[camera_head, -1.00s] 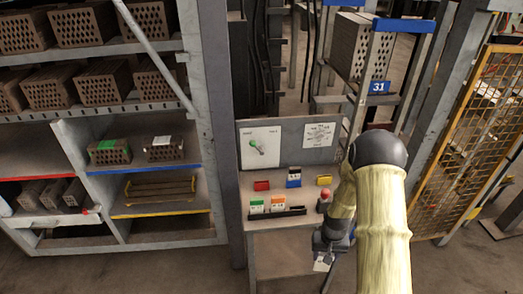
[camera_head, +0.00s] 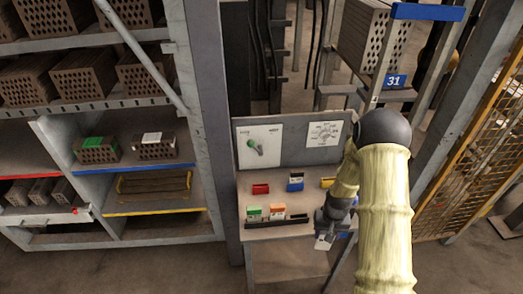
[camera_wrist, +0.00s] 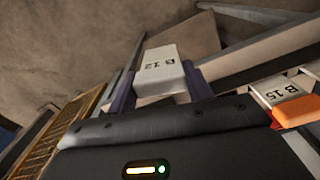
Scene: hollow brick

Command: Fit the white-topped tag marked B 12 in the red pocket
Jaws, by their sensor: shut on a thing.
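My gripper (camera_head: 324,236) is shut on the white tag marked B 12 (camera_wrist: 160,70), which sits between the two fingers in the wrist view. In the head view the tag (camera_head: 323,243) shows as a small pale patch below the gripper, at the front right of the desk. The red pocket (camera_head: 260,188) stands on the desk to the left and farther back, apart from the gripper. Its inside is too small to make out.
A blue pocket (camera_head: 295,183) holding a pale card and a yellow pocket (camera_head: 327,182) stand right of the red one. A dark rack (camera_head: 290,220) in front holds a green-topped tag (camera_head: 254,212) and an orange-topped tag (camera_head: 278,211), marked B 15 in the wrist view (camera_wrist: 285,96).

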